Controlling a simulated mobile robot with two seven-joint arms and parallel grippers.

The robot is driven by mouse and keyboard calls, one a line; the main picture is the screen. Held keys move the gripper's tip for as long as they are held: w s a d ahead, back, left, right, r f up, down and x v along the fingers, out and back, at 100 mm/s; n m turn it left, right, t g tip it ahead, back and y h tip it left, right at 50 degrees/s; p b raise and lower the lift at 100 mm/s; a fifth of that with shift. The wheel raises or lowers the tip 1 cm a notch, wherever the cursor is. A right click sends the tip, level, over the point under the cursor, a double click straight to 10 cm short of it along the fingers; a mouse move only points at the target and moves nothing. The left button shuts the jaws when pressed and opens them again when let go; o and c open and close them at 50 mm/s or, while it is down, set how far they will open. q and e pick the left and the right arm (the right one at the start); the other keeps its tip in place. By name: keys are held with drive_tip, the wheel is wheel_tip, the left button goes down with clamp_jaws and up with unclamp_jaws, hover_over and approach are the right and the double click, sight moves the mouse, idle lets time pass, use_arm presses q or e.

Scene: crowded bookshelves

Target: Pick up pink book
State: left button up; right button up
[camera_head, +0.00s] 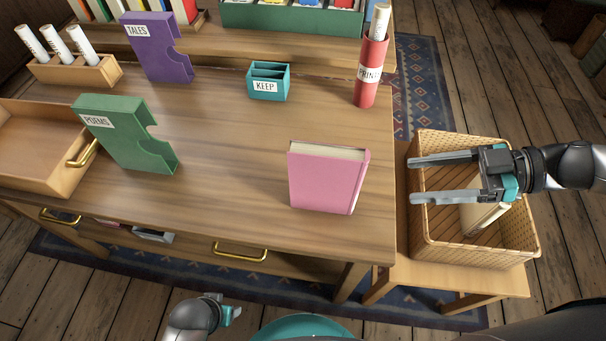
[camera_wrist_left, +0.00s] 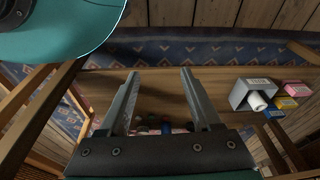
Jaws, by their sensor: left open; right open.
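The pink book (camera_head: 326,178) stands upright on the desk (camera_head: 225,130) near its front right corner, with its cream page edges facing up. My right gripper (camera_head: 412,180) is open and empty. It shows over the wicker basket (camera_head: 478,257), to the right of the pink book and apart from it. My left gripper (camera_head: 236,311) is low in front of the desk, only partly in the head view. In the left wrist view its two fingers (camera_wrist_left: 158,75) are spread with nothing between them. The pink book cannot be made out in that view.
A light-coloured book (camera_head: 484,215) leans in the basket. A green POEMS holder (camera_head: 128,137), purple TALES holder (camera_head: 160,50), teal KEEP box (camera_head: 268,82) and red PRINTS tube (camera_head: 370,72) stand on the desk. Desk around the pink book is clear.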

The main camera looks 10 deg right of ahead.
drive_tip(key=b, duration=0.3)
approach(339, 184)
drive_tip(key=w+a+f, duration=0.2)
drive_tip(key=a+f, duration=0.1)
drive_tip(key=f, duration=0.1)
drive_tip(key=shift+b+x, duration=1.15)
drive_tip(key=shift+x, duration=1.85)
use_arm(q)
drive_tip(key=w+d+r+t, duration=0.1)
drive_tip(key=w+r, duration=0.3)
drive_tip(key=r, duration=0.6)
drive_tip(key=shift+d+r+t, duration=0.15)
drive_tip(key=shift+r+t, duration=0.1)
drive_tip(key=shift+t, duration=0.15)
use_arm(e)
drive_tip(key=shift+w, duration=0.15)
clamp_jaws()
drive_tip(key=shift+r, duration=0.1)
